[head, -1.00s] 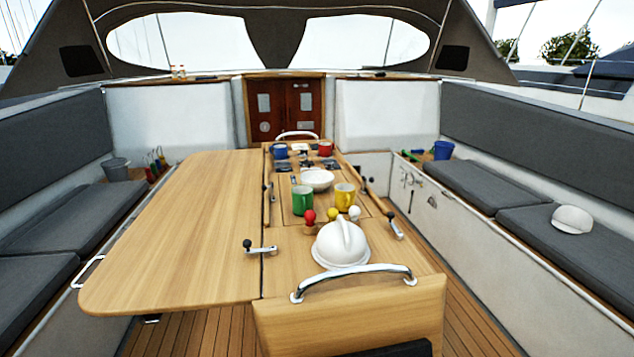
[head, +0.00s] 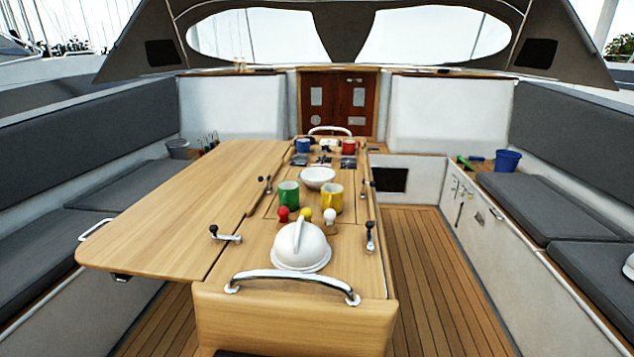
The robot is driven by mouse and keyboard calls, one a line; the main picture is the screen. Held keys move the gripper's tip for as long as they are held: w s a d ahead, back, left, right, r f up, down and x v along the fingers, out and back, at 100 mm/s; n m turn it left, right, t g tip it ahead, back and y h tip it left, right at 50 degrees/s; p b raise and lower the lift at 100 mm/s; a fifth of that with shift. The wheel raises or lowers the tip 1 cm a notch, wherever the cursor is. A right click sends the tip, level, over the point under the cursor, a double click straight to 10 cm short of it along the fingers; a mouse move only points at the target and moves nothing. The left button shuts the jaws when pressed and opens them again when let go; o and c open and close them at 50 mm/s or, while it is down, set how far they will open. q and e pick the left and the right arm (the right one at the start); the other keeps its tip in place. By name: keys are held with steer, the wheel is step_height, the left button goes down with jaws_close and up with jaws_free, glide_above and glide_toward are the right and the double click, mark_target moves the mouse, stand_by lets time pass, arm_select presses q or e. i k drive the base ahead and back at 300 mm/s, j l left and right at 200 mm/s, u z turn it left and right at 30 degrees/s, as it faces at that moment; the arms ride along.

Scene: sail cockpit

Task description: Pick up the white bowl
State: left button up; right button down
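The white bowl (head: 317,178) stands upright on the middle section of the wooden cockpit table (head: 160,233). It is behind the green mug (head: 288,195) and the yellow mug (head: 332,197). Its rim and upper front show, and the mugs stand close in front of its lower part. Neither of my grippers is in the head view.
A white domed object with a ridge (head: 301,247) and red, yellow and white balls (head: 330,215) stand nearer. A chrome rail (head: 292,277) crosses the near end. Blue and red mugs (head: 349,146) are farther back. Wooden floor (head: 430,270) is free right of the table.

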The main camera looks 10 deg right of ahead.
mark_target(314, 177)
steer(key=i+l+u, duration=0.1)
steer(key=l+u, duration=0.4)
steer(key=l, duration=0.3)
steer(key=l+u, duration=0.5)
steer(key=l, duration=0.35)
steer(key=k+l+u, duration=0.2)
steer(key=l+u, duration=0.25)
steer(key=l, duration=0.35)
steer(key=i+l+z, duration=0.1)
steer(key=l, duration=0.3)
steer(key=i+l+z, duration=0.15)
steer(key=l, duration=0.25)
steer(key=l+z, duration=0.1)
steer(key=l, duration=0.3)
steer(key=i, duration=0.05)
